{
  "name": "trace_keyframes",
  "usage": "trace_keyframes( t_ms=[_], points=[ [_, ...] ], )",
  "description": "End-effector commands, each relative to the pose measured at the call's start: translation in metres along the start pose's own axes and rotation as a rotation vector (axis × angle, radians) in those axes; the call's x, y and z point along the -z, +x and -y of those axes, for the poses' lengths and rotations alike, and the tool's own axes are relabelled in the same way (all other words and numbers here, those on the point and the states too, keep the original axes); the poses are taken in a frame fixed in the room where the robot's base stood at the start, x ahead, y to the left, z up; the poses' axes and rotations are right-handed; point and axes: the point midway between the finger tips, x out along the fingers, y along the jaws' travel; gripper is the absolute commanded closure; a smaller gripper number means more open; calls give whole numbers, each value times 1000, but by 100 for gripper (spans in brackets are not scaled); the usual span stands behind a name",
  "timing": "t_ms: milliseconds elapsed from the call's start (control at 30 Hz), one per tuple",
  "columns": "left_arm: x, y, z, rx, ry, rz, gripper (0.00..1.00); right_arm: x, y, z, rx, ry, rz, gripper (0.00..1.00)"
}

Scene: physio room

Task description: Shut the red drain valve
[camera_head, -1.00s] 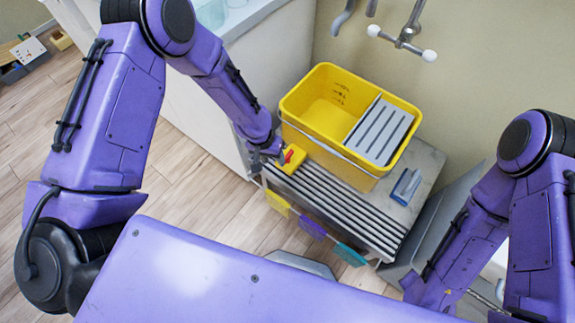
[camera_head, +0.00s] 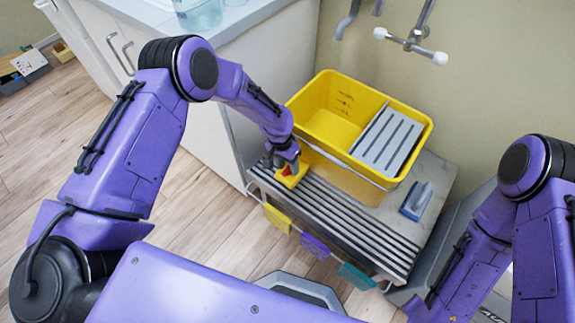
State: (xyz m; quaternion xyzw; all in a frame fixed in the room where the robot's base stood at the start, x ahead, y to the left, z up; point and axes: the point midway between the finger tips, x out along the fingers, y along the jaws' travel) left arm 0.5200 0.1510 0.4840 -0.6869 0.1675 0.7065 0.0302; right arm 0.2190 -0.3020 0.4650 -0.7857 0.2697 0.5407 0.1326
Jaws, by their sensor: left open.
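The red drain valve (camera_head: 287,171) is a small red piece on a yellow block at the front left foot of the yellow bucket (camera_head: 327,123). My left gripper (camera_head: 286,164) is right at the valve from above and behind, its dark fingers open around or beside the red piece; I cannot tell which. The fingers partly hide the valve, so its handle angle is unclear. My right arm comes in from the right, and its gripper is out of view.
The bucket stands on a slatted metal stand (camera_head: 345,222) with yellow, purple and teal cloths on its front. A blue-and-grey brush (camera_head: 415,202) lies to the right. A wall tap (camera_head: 410,43) is behind, a white cabinet (camera_head: 188,118) on the left.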

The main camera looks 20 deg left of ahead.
Motion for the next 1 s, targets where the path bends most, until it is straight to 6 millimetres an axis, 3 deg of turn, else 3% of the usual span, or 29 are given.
trace_keyframes(
  t_ms=[167, 300, 333, 667, 1000],
  points=[
    [0, 0, 0, 0, 0, 0, 52, 0, 0, 0, 0, 0, 0, 100],
    [0, 0, 0, 0, 0, 0, 94, 0, 0, 0, 0, 0, 0, 100],
    [0, 0, 0, 0, 0, 0, 100, 0, 0, 0, 0, 0, 0, 100],
    [0, -1, 0, 0, -28, -6, 100, 1, -2, 0, 0, 0, 0, 100],
    [-2, -2, 0, 1, -229, -44, 100, 6, -16, -1, 0, 0, 0, 100]
  ],
)
